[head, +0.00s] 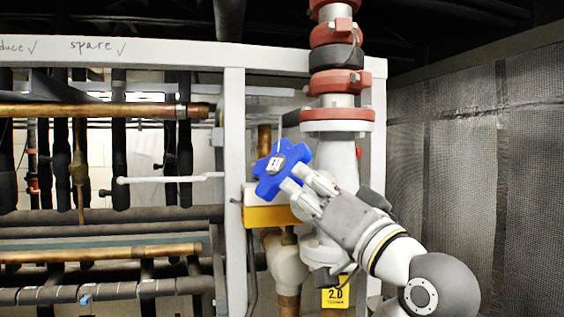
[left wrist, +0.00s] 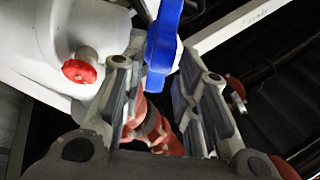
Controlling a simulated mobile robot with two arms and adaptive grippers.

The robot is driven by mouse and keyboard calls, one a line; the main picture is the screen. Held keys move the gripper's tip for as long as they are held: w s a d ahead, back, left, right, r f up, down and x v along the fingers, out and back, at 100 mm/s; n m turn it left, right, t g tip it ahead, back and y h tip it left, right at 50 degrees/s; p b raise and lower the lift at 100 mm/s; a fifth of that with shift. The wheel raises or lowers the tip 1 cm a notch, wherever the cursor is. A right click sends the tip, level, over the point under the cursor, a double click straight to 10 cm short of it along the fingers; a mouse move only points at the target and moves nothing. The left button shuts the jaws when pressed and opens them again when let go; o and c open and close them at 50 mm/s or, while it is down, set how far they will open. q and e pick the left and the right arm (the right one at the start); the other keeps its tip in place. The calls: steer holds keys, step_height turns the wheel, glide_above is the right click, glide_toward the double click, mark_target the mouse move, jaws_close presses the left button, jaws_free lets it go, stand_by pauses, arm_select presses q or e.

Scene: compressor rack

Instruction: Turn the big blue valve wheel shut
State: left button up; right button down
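The big blue valve wheel (head: 268,184) is a lobed handwheel with a pale hub, in the middle of the head view on the pipework. My left gripper (head: 297,178) reaches up to it from the lower right, its fingertips at the wheel's right side. In the left wrist view, one blue lobe of the wheel (left wrist: 160,60) lies between the two spread fingers of the left gripper (left wrist: 162,75). The fingers look open, with narrow gaps beside the lobe; whether either touches is unclear. My right gripper is in neither view.
A white vertical pipe with red flanges (head: 338,120) stands just behind the gripper. A grey frame post (head: 235,190) is left of the wheel. A yellow label (head: 335,297) hangs below. A mesh-faced wall (head: 460,170) closes the right side. Copper and black pipes fill the left.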

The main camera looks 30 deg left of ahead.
mark_target(281, 169)
arm_select(q)
steer(key=p+x, duration=0.3)
steer(key=x, duration=0.4)
steer(key=shift+a+r+p, duration=0.2)
steer(key=shift+a+p, duration=0.1)
steer(key=shift+p, duration=0.05)
steer(key=shift+w+a, duration=0.2)
steer(key=shift+a, duration=0.15)
jaws_close()
steer(key=shift+f, duration=0.2)
steer(key=m+t+b, duration=0.1)
steer(key=t+b, duration=0.2)
steer(key=b, duration=0.1)
steer(key=m+t+b, duration=0.2)
steer(key=b, duration=0.2)
steer(key=shift+s+f+m+t+b, duration=0.1)
steer(key=shift+f+m+t+b, duration=0.05)
steer(key=shift+m+t+b, duration=0.2)
steer(key=shift+m+t+h+b, duration=0.3)
steer(key=shift+m+t+b, duration=0.2)
steer(key=shift+t, duration=0.35)
steer(key=shift+r+m+t, duration=0.25)
steer(key=shift+r+t, duration=0.05)
